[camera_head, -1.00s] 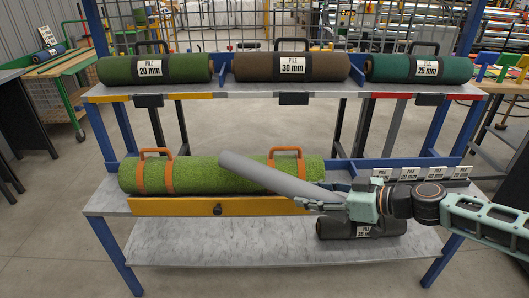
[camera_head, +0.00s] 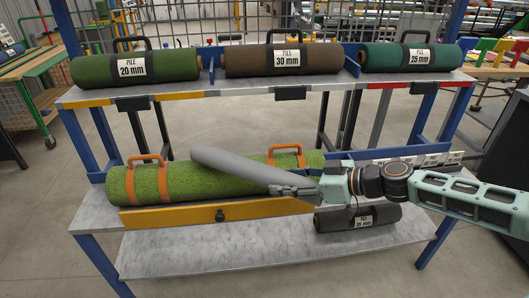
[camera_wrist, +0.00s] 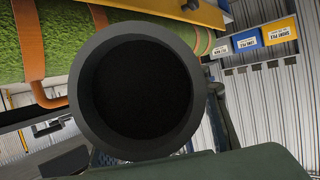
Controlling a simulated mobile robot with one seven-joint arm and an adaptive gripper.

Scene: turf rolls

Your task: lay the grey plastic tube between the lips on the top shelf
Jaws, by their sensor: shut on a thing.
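The grey plastic tube (camera_head: 238,168) is in my gripper (camera_head: 288,190), which is shut on it near its right end. The tube slants up to the left, in front of the green turf roll and below the top shelf (camera_head: 225,92). In the wrist view its open round end (camera_wrist: 201,90) fills the middle, dark inside. The top shelf carries three rolls. Blue upright pieces stand on it at the left gap (camera_head: 211,64) and right gap (camera_head: 351,62). I cannot tell for sure which parts are the lips.
A green turf roll (camera_head: 220,180) with orange straps lies on the middle level, above a yellow drawer front (camera_head: 180,218). The top rolls are green (camera_head: 165,66), brown (camera_head: 240,60) and teal (camera_head: 380,56). A dark roll (camera_head: 335,219) lies on the lower shelf.

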